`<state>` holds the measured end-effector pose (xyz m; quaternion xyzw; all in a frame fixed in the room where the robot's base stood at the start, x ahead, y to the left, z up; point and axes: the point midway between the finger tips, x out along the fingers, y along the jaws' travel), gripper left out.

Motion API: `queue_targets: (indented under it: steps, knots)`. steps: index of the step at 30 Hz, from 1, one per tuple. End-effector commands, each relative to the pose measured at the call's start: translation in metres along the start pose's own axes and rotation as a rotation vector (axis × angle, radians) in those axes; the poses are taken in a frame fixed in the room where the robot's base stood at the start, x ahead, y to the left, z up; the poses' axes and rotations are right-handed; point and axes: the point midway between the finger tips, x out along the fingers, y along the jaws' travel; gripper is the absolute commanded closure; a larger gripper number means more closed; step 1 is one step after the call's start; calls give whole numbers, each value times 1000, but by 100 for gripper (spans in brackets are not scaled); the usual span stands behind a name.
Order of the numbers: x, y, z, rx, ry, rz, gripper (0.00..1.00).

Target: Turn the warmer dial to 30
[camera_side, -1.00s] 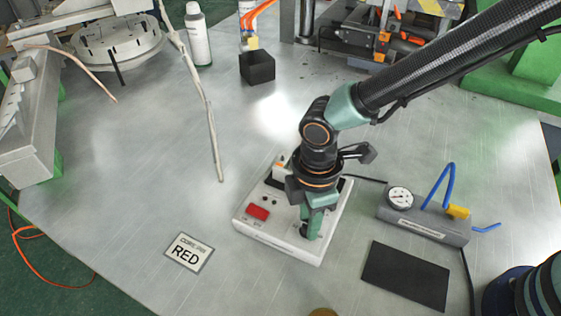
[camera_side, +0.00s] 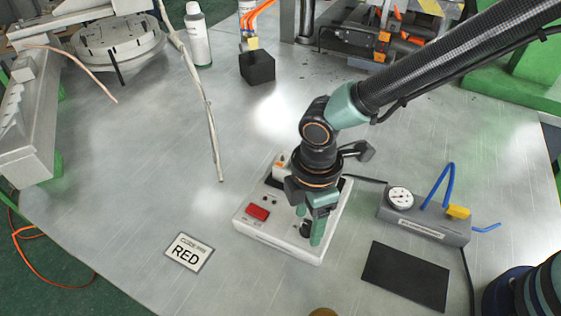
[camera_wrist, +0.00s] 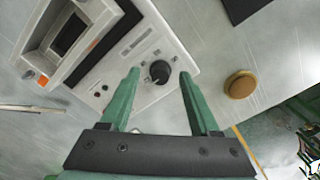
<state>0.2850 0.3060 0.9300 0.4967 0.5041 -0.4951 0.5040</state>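The white warmer box (camera_side: 268,234) sits on the metal table under my gripper (camera_side: 309,232). Its black dial (camera_side: 305,229) shows partly beside a green finger in the side view. In the wrist view the round dial (camera_wrist: 159,72) stands on the warmer panel (camera_wrist: 110,72), between the tips of my gripper's two green fingers (camera_wrist: 159,73). The fingers are apart, with a gap on each side of the dial. The scale marks around the dial are too small to read. A red switch (camera_side: 258,213) is on the box's left part.
A grey gauge block (camera_side: 425,226) with blue tubes stands right of the warmer. A black mat (camera_side: 405,275) lies in front of it. A "RED" card (camera_side: 188,252) lies to the left. A round tan knob (camera_wrist: 240,84) stands near the warmer. The table's left-middle is mostly clear.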

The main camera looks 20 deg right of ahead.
Motion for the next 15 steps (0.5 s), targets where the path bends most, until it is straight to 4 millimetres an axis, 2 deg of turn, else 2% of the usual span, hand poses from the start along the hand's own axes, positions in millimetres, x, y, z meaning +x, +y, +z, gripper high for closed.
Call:
queue_targets:
  steps: [4,7,15]
  knots:
    - [-4,0,0,1,0,0,37]
    - [-14,0,0,1,1,1,37]
    - [-68,1,-1,0,5,4,37]
